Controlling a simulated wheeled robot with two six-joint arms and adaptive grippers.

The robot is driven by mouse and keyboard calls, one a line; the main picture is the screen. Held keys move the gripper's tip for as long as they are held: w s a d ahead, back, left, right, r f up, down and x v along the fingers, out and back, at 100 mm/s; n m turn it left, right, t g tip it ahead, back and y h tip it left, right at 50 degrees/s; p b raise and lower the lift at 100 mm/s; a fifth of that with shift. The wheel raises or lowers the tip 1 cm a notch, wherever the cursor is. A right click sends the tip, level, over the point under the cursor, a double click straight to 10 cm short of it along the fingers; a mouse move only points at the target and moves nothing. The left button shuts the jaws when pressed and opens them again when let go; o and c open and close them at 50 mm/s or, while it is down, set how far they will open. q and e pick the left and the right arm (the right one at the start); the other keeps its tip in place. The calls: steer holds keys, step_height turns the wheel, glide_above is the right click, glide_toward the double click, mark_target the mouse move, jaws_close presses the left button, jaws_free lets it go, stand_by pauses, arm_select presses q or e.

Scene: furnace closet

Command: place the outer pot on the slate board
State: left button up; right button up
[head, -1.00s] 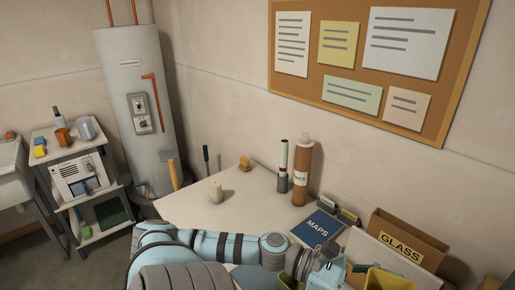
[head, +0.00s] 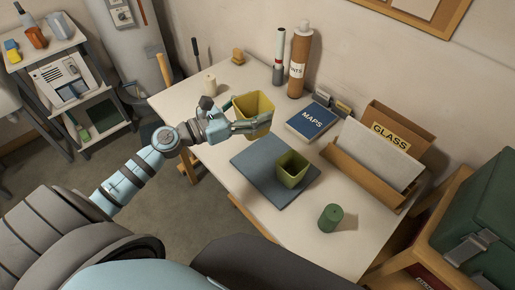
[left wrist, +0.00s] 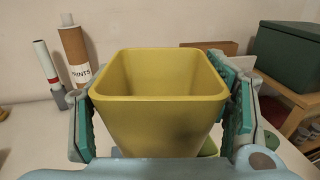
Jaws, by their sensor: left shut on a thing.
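The yellow outer pot (head: 254,122) is a tapered square pot, upright and open at the top. My left gripper (head: 250,125) is shut on it. In the left wrist view the pot (left wrist: 160,120) sits between the two teal-padded fingers (left wrist: 162,115), and it looks empty as far as its inside shows. In the head view it appears just beyond the far left edge of the slate board (head: 258,172), seemingly held above the table. A smaller olive-green square pot (head: 292,170) stands on the board's right part. My right gripper is not in view.
A green cylinder (head: 330,217) stands near the front right of the table. The blue MAPS book (head: 312,121), the GLASS box (head: 375,165) and upright tubes (head: 299,62) line the back. A candle-like cylinder (head: 209,84) stands far left. The board's left part is bare.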

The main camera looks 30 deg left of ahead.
arm_select(q)
steer(key=w+a+f+n+t+y, duration=0.2)
steer(key=w+n+y, duration=0.15)
steer(key=w, duration=0.45)
steer(key=shift+m+y, duration=0.25)
steer(key=shift+m, duration=0.2)
steer(key=f+b, duration=0.4)
steer(key=f, duration=0.2)
steer(key=f+b, duration=0.4)
steer(key=f, duration=0.3)
steer(key=f+b, duration=0.4)
steer(key=f, duration=0.3)
steer(key=shift+w+d+f+b, duration=0.1)
steer(key=shift+w+d+b, duration=0.1)
steer(key=shift+w+b, duration=0.15)
steer(key=shift+s+f, duration=0.1)
steer(key=shift+f, duration=0.1)
steer(key=shift+r, duration=0.15)
steer(key=shift+f, duration=0.2)
steer(key=o, duration=1.6)
steer(key=shift+c, duration=0.2)
steer(key=shift+r, duration=0.1)
